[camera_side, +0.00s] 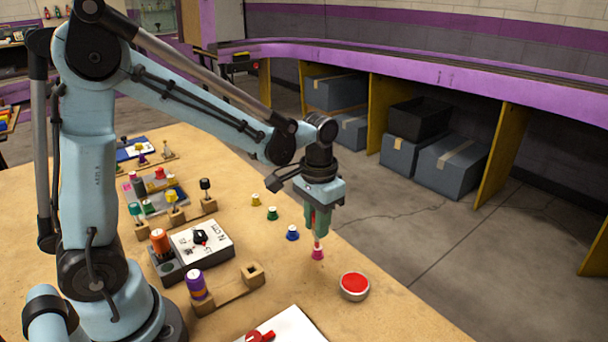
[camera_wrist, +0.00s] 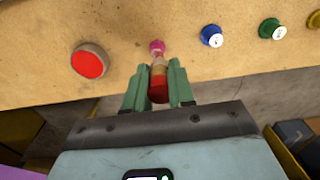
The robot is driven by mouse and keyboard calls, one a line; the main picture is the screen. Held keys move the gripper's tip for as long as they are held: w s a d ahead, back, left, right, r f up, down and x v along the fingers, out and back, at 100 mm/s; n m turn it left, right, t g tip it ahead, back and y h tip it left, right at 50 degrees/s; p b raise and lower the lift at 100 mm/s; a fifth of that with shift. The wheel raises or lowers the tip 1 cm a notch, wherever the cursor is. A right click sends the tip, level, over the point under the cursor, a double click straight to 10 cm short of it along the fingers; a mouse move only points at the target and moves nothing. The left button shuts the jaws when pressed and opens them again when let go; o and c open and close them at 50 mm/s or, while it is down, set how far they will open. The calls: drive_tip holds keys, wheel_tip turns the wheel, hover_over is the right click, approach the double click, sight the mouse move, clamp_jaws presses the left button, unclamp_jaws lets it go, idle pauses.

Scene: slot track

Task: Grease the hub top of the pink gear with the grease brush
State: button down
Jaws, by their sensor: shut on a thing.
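My gripper (camera_side: 319,230) is shut on the grease brush, which points down with its red handle between the green fingers. The brush (camera_wrist: 158,88) also shows in the wrist view, with a tan band below the red handle. The small pink gear (camera_side: 317,254) stands on the table directly under the brush, and in the wrist view the pink gear (camera_wrist: 157,46) is just past the brush's tip. The tip is at or very close to the gear's top; I cannot tell whether it touches. The gear's hub top is partly hidden by the brush.
A round pot with a red top (camera_side: 355,286) stands right of the gear, near the table edge. Blue (camera_side: 292,232), green (camera_side: 272,213) and yellow (camera_side: 255,199) pieces stand in a row to the left. A grey box with a knob (camera_side: 201,246) and a wooden holder (camera_side: 230,291) lie nearer my base.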

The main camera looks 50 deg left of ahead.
drive_tip(key=shift+d, duration=0.6)
drive_tip(key=shift+a+r, duration=0.1)
drive_tip(key=shift+r, duration=3.95)
drive_tip(key=shift+f, duration=0.1)
